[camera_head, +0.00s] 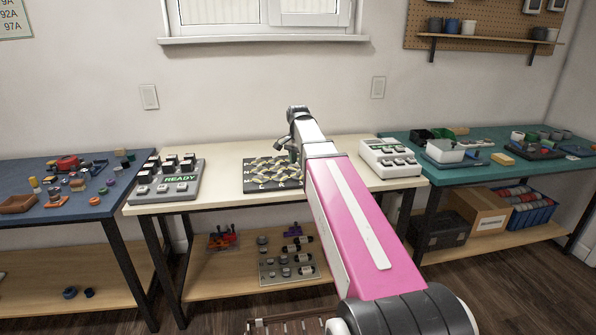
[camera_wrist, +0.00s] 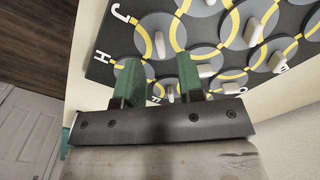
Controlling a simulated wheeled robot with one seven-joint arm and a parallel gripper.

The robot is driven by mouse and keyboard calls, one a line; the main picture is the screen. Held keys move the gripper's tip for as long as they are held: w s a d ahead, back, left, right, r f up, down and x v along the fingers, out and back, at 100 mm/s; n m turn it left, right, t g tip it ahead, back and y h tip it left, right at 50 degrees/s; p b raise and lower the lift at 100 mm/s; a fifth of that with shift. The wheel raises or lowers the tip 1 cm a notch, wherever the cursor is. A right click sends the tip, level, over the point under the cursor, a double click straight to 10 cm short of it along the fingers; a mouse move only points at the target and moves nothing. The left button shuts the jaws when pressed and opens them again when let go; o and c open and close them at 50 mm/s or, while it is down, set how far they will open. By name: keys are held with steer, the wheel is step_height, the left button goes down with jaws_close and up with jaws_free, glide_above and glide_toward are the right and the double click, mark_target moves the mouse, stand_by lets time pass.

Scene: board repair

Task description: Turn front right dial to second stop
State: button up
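The dark dial board (camera_head: 247,182) lies flat on the middle table in the head view. In the wrist view the board (camera_wrist: 104,62) carries several grey round dials with cream handles, joined by yellow tracks and edged with white letters. My gripper (camera_wrist: 158,66) has two green fingers apart over the board's edge, with nothing clasped. One dial handle (camera_wrist: 169,94) shows in the gap between the fingers, near the right one; I cannot tell whether they touch. Another dial handle (camera_wrist: 160,44) lies beyond the fingertips. In the head view my arm hides the board's right side, so the front right dial cannot be picked out.
A grey console with a green READY display (camera_head: 181,180) stands left of the board. A white button box (camera_head: 390,158) stands at its right. The cream table (camera_head: 222,197) is bare in front of the board. Blue and teal tables with small items flank it.

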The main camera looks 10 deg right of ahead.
mark_target(298, 171)
steer(key=shift+f, duration=2.15)
jaws_close()
